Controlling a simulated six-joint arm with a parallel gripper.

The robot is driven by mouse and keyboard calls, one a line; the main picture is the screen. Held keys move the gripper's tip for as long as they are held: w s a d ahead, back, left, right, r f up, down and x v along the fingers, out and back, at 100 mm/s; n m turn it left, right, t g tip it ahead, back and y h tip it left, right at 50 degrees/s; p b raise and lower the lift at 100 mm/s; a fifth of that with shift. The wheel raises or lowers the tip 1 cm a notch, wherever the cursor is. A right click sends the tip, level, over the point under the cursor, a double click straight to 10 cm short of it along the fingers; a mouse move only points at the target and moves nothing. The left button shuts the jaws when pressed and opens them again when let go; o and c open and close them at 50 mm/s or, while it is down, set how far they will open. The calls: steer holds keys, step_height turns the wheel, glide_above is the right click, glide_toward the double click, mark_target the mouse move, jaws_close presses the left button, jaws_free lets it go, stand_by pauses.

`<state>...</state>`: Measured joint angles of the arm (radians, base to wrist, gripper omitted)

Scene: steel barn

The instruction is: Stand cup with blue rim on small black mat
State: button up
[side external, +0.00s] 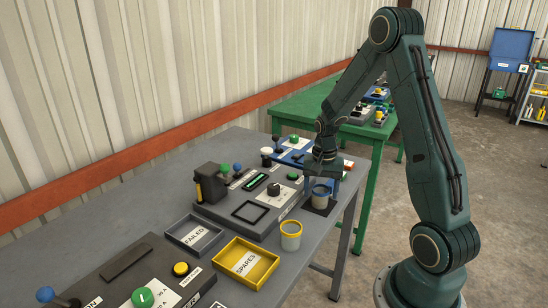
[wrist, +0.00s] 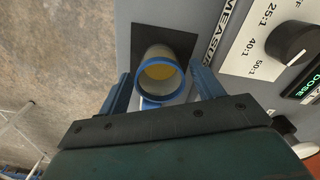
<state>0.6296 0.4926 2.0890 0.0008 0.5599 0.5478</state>
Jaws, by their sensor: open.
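The cup with the blue rim (side external: 320,196) stands upright on the small black mat (side external: 320,209) near the table's right edge. In the wrist view the cup (wrist: 159,72) shows a yellowish inside, and the mat (wrist: 188,38) shows behind and beside it. My gripper (side external: 321,187) points down over the cup. In the wrist view its blue fingers (wrist: 160,90) are open, one on each side of the cup. I cannot tell whether either finger touches the cup. The fingers partly hide the cup in the side view.
A yellow-rimmed cup (side external: 291,238) stands closer to the side camera. A yellow SPARES tray (side external: 270,275) and a grey FAILED tray (side external: 212,246) lie nearby. A panel with a black knob (wrist: 290,43) is close on the right in the wrist view. Bare floor lies beyond the table edge.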

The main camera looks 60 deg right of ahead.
step_height(320, 180, up, 12)
stand_by(0.6)
steer(key=shift+f, duration=0.1)
stand_by(0.4)
steer(key=s+a+r+n+t, duration=0.2)
steer(key=s+a+r+n, duration=0.1)
steer(key=a, duration=0.4)
steer(key=s+a+r+n+t, duration=0.1)
steer(key=s+a+r+n, duration=0.3)
steer(key=s+a+n, duration=0.2)
steer(key=s+a+r+n+t, duration=0.2)
steer(key=s+a+r+n, duration=0.1)
steer(key=a, duration=0.7)
steer(key=shift+s+r+n+t, duration=0.3)
steer(key=shift+s+r+n, duration=0.05)
steer(key=shift+s+n, duration=0.5)
